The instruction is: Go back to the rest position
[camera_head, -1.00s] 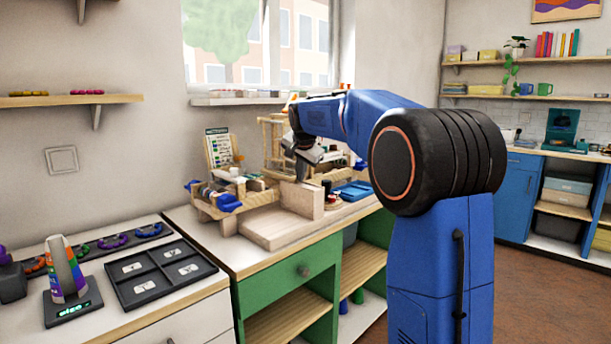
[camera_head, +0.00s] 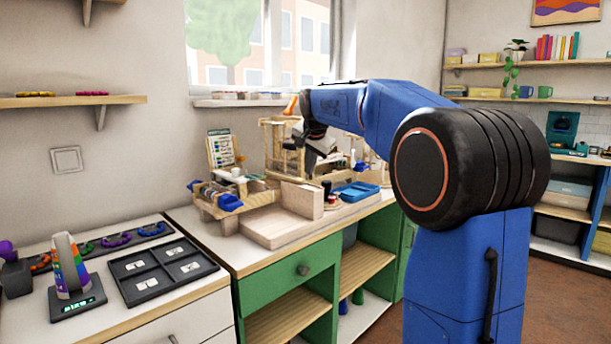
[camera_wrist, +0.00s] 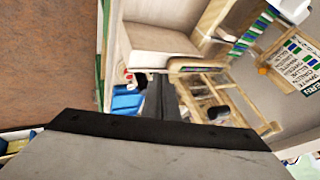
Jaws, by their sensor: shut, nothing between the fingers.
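My gripper (camera_head: 308,166) hangs above the back part of the green-fronted counter (camera_head: 250,258), just in front of a wooden frame stand (camera_head: 277,135). Its fingers point down and lie close together, with nothing seen between them. In the wrist view the dark fingers of my gripper (camera_wrist: 168,98) show at the middle, over the counter items. The arm reaches in from the right of the head view, bent at the elbow.
Below the gripper are a wooden block (camera_head: 301,199) and a blue tray (camera_head: 356,190). A wooden rack with blue clamps (camera_head: 232,200) stands left of them. A window is behind.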

